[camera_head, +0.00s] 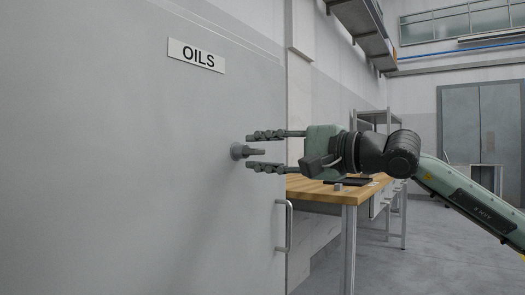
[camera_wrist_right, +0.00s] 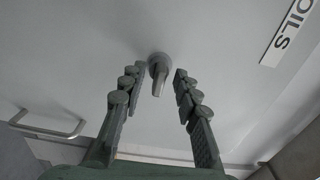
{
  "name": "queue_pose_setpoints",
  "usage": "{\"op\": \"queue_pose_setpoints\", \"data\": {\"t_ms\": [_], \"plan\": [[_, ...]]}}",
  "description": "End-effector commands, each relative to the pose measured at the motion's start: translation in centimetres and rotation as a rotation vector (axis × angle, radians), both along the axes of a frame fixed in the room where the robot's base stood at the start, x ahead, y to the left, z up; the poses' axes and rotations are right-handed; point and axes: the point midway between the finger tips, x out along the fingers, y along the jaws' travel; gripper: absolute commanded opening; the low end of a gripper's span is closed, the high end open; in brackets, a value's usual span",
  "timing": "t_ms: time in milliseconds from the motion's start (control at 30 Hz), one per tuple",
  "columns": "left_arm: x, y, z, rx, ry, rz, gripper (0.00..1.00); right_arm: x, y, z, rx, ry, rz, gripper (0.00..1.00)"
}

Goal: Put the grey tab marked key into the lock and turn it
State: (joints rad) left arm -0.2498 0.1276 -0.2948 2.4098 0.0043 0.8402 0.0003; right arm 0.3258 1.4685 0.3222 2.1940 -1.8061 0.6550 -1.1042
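A round grey lock (camera_head: 237,151) sits on the pale cabinet door (camera_head: 140,190). A grey tab, the key (camera_head: 254,151), sticks straight out of it; no marking on it is legible. In the right wrist view the lock (camera_wrist_right: 158,62) is at upper centre, with the key (camera_wrist_right: 158,84) pointing toward my palm. My right gripper (camera_head: 255,151) is open, one finger above and one below the key in the head view, with visible gaps on both sides. In the wrist view its fingertips (camera_wrist_right: 160,72) flank the key without touching it. My left gripper is not in view.
An OILS sign (camera_head: 196,55) is above the lock. A door handle (camera_head: 288,226) is lower right. Behind my right gripper stands a wooden-topped table (camera_head: 310,188) with a dark flat item (camera_head: 350,181) and a small grey block (camera_head: 337,187). The floor at right is clear.

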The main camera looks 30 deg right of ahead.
Motion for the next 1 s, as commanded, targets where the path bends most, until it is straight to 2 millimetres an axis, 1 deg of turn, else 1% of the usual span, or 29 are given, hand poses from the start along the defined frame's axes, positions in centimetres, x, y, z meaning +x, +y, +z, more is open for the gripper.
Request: {"op": "queue_pose_setpoints", "data": {"t_ms": [267,467,667,900,1000], "plan": [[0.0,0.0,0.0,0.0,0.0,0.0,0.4,0.0,0.0,-0.1,0.001,0.001,0.0,0.34],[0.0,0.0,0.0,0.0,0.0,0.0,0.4,-0.9,-0.3,0.1,0.007,-0.003,0.001,0.34],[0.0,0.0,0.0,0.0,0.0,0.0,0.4,-3.2,-1.3,0.1,0.01,-0.003,0.003,0.34],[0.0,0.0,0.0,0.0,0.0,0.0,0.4,-7.8,-3.2,0.0,0.005,-0.001,0.001,0.34],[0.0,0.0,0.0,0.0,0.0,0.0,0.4,-9.3,-3.9,0.0,0.003,-0.002,0.0,0.34]]}}
